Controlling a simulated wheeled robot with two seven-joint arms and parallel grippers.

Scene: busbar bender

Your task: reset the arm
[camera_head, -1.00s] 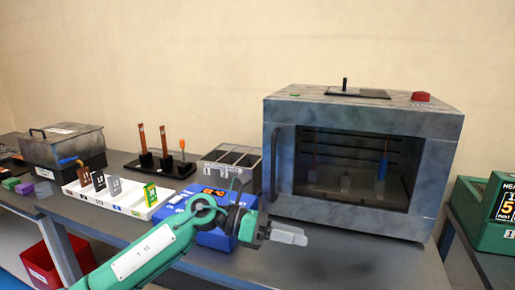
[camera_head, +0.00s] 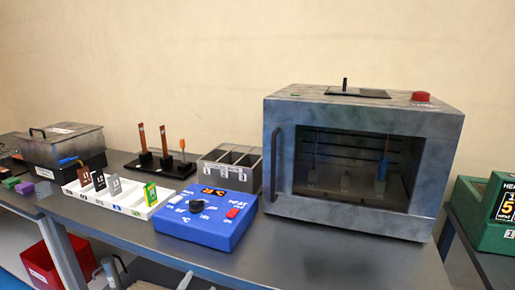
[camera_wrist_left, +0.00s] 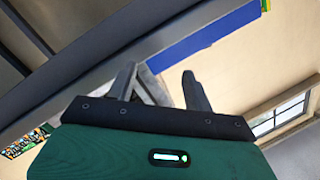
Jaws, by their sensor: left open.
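My left gripper (camera_wrist_left: 160,88) shows in the left wrist view, with its two grey fingers apart and nothing seen between them. It is out of the work area in the head view, where only grey tubular parts show low at the left below the table edge; I cannot tell whether they are mine. My right gripper is in neither view. The blue control box (camera_head: 207,218) with a black knob and red switch stands uncovered on the table. The grey oven (camera_head: 278,205) stands to its right, with pieces visible behind its front window.
A white tray (camera_head: 118,206) with upright number cards, a black rack (camera_head: 160,168) with rods, a grey divided bin (camera_head: 230,170) and a lidded metal box (camera_head: 62,148) line the table. A green display unit (camera_head: 480,220) is at right. The table front (camera_head: 330,258) is clear.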

